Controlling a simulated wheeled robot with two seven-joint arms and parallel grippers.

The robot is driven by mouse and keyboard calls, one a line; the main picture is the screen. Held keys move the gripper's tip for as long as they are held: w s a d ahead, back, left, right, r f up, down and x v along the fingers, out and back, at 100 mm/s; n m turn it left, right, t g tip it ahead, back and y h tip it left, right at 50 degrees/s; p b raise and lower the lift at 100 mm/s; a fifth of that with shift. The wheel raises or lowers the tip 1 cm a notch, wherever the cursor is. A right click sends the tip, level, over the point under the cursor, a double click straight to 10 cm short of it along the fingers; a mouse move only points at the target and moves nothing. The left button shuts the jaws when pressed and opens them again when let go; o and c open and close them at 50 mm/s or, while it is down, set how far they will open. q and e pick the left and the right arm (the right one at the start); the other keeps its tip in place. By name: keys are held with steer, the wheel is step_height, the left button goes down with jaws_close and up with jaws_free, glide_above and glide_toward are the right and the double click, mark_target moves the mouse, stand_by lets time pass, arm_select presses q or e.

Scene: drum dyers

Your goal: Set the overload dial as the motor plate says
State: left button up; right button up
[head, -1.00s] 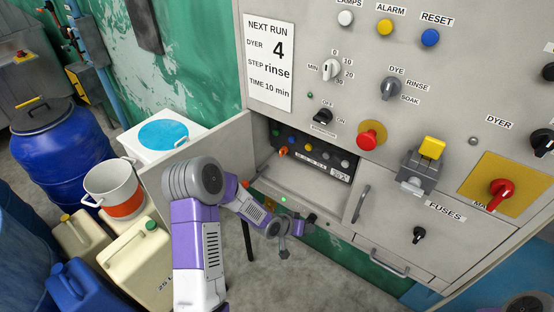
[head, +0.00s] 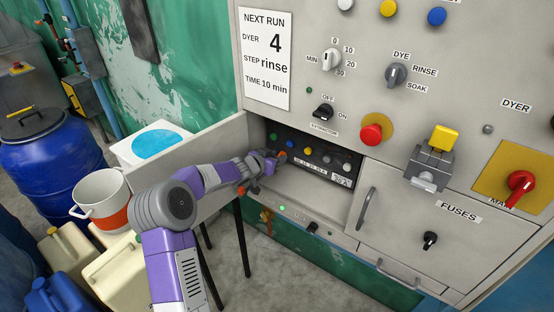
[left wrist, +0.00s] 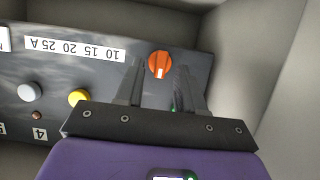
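The overload dial (left wrist: 158,65) is a round orange knob with a white mark pointing down in the left wrist view. Beside it, an upside-down scale strip (left wrist: 75,48) reads 10 15 20 25 A. The dial is on a dark panel (head: 318,163) inside an open recess. My left gripper (head: 278,160) reaches into the recess at the panel's left end. Its two fingers (left wrist: 159,82) are apart, with the dial between their tips; contact cannot be told. A small white plate (head: 342,181) at the panel's right end is too small to read. My right gripper is out of view.
An open grey door (head: 195,143) stands left of the recess. A closed fuses door (head: 440,225) is to the right. Above are a red mushroom button (head: 371,134) and a black switch (head: 323,112). Buttons (left wrist: 79,97) line the panel near the dial.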

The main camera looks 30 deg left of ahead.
arm_select(q)
steer(key=shift+w+f, duration=0.15)
steer(key=shift+w, duration=0.2)
steer(key=c, duration=0.7)
steer(key=shift+s+d+f+m+t+y+b, duration=0.2)
steer(key=shift+m+t+y+b, duration=0.8)
steer(key=shift+m, duration=1.55)
steer(key=shift+w+d+f+m+t+y+b, duration=0.15)
steer(key=shift+d+f+m+t+y+b, duration=0.2)
steer(key=shift+m+y+b, duration=1.65)
steer(key=shift+s+d+f+m+t+y+b, duration=0.25)
steer(key=shift+m+t+b, duration=0.65)
steer(key=shift+m, duration=2.15)
steer(key=shift+w+a, duration=0.15)
steer(key=shift+w, duration=0.05)
